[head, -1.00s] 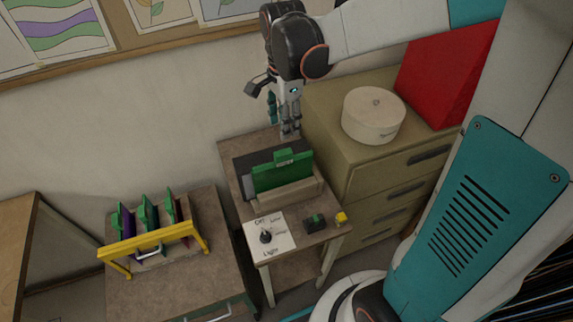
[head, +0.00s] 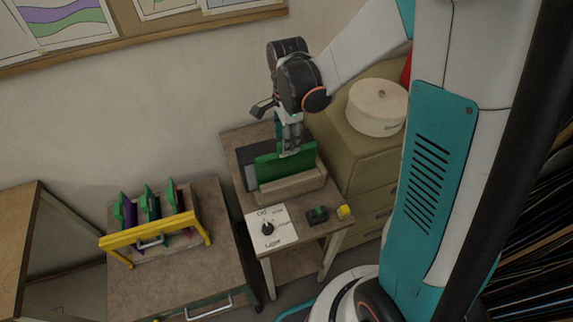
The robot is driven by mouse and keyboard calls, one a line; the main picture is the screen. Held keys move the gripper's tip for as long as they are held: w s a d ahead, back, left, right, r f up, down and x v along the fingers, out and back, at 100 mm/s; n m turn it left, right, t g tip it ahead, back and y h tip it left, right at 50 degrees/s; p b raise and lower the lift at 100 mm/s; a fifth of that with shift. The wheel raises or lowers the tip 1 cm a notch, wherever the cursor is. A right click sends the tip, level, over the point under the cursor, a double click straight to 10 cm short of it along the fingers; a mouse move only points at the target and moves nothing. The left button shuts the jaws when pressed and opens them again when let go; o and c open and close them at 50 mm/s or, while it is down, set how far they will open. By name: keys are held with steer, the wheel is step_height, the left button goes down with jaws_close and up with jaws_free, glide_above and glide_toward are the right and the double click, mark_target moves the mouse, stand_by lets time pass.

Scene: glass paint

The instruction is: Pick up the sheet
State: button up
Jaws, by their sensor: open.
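The sheet looks to be the green-framed panel (head: 272,168) standing upright in a beige holder (head: 291,187) on the small brown table in the head view. My gripper (head: 289,152) is open and points down at the panel's top edge. Its fingertips overlap the raised green tab, which is now mostly hidden. I cannot tell whether they touch it. Several more green-tabbed sheets (head: 149,207) stand in a yellow rack (head: 150,231) on the cart to the left.
A drawer cabinet (head: 352,160) with a round white box (head: 378,105) stands close on the right.

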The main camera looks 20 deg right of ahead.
steer(key=f, duration=0.2)
steer(key=shift+w+f, duration=0.3)
steer(key=shift+s+f, duration=0.1)
steer(key=shift+f, duration=0.3)
jaws_close()
steer(key=shift+r, duration=0.15)
step_height(320, 180, up, 20)
steer(key=p, duration=0.2)
stand_by(0.3)
